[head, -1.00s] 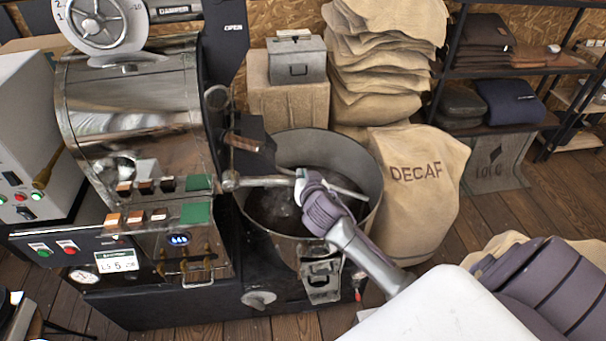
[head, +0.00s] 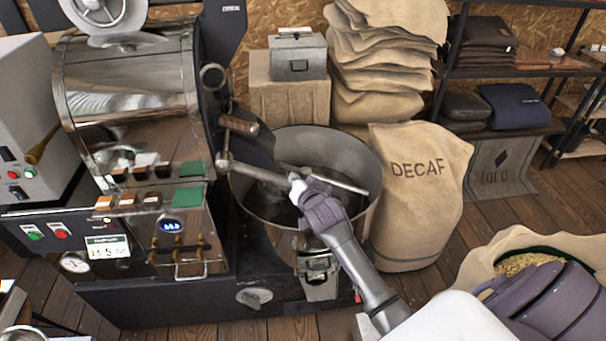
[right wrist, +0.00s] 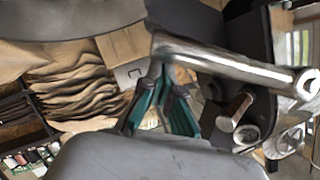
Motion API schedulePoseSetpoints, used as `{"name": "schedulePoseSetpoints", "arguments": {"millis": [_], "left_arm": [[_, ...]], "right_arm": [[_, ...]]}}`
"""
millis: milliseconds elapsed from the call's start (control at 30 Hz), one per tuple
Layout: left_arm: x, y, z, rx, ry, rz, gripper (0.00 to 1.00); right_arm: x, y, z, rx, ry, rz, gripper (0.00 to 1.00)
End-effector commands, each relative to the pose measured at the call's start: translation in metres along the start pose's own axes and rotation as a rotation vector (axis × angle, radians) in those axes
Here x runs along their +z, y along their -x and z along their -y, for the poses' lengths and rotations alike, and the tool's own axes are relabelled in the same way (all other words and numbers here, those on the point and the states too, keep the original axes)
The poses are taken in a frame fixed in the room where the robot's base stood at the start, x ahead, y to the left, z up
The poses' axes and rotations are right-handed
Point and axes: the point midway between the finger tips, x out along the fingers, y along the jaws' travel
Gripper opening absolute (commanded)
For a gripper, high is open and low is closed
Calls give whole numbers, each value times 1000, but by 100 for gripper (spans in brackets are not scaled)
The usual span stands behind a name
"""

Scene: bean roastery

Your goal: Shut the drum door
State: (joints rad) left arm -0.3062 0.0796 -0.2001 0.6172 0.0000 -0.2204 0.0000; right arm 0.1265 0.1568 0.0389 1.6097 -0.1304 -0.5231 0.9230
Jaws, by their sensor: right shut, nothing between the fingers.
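The steel roaster drum (head: 130,85) stands at left in the head view. At its front, a dark piece that looks like the drum door (head: 252,148) juts out over the cooling bin at an angle. A wooden-grip handle (head: 239,125) and a silver bar (head: 255,173) are beside it. My right gripper (head: 295,182) is at the bar's free end, above the bin. In the right wrist view its teal fingers (right wrist: 167,80) are shut and empty, close to the silver bar (right wrist: 225,62). I cannot tell whether they touch it. My left gripper is not in view.
The round cooling bin (head: 372,160) holds a stirring arm under my gripper. A DECAF sack (head: 420,200) stands to its right, with stacked sacks (head: 385,60) behind. An open sack of pale beans (head: 525,260) is at lower right. Wooden floor between is clear.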

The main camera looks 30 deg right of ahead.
Motion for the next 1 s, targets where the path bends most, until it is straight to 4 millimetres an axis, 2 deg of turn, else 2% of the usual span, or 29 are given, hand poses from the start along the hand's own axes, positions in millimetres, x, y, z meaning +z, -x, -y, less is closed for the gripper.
{"name": "schedulePoseSetpoints", "arguments": {"millis": [33,433,700,1000], "left_arm": [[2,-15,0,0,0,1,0],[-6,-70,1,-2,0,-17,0],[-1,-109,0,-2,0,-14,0],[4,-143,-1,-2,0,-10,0]], "right_arm": [[17,-7,-6,-17,-48,4,0],[82,-35,-4,-167,-395,3,0],[123,-52,11,-265,-623,2,0],[152,-65,34,-348,-816,2,0]]}}
